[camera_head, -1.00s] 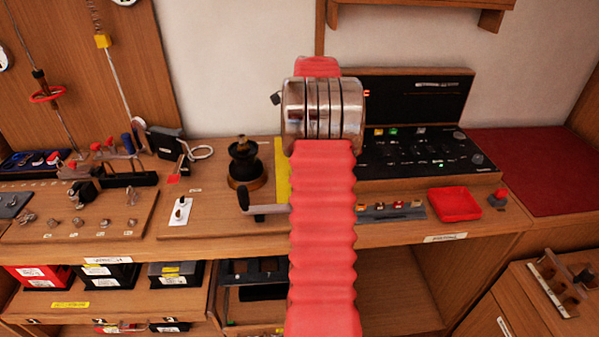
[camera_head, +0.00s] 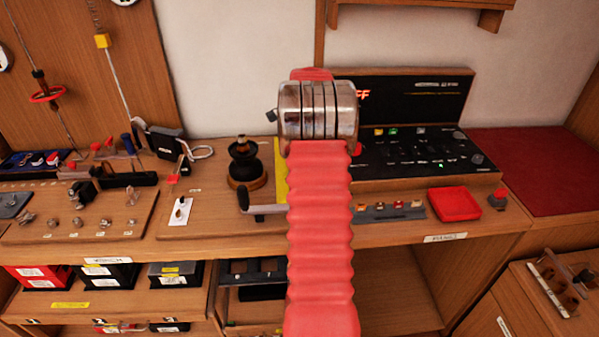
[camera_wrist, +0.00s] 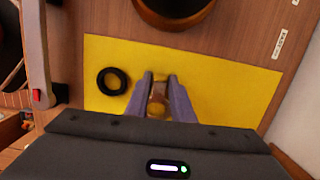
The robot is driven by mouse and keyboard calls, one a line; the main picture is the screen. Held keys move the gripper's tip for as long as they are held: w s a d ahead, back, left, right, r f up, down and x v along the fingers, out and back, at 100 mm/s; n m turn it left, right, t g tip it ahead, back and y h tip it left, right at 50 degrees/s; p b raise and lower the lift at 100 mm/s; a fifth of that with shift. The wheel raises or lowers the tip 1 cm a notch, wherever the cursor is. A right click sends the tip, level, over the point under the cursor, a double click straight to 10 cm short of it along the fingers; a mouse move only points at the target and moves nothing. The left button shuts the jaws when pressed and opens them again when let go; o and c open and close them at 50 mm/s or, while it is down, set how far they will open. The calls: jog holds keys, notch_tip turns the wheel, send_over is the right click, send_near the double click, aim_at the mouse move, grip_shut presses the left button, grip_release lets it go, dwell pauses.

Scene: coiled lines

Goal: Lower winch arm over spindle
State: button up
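A dark winch drum with a brass-coloured base (camera_head: 246,165) stands on the bench left of my arm. Its round base shows at the top of the wrist view (camera_wrist: 175,10). A grey crank-like arm (camera_head: 267,210) with a black upright knob lies at the bench's front edge, possibly the winch arm. A grey bar with a red mark (camera_wrist: 36,60) runs down the left of the wrist view. My gripper (camera_wrist: 159,76) points down over a yellow mat (camera_wrist: 225,85). A small brownish piece (camera_wrist: 158,92) shows between its fingers; whether they grip it is unclear. I cannot identify the spindle for certain. My arm hides the gripper in the head view.
A black ring (camera_wrist: 113,81) lies on the mat left of the fingers. Small hardware crowds the left bench. The wall is close at the wrist view's lower right.

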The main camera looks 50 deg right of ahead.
grip_shut()
jog(key=shift+d+r, duration=0.1)
jog(key=shift+r, duration=0.35)
dwell(0.4)
jog(key=shift+s+d+r, duration=0.1)
jog(key=shift+s+r, duration=0.05)
jog(key=shift+r, duration=0.4)
jog(key=shift+s+d+r, duration=0.1)
jog(key=shift+r, duration=0.4)
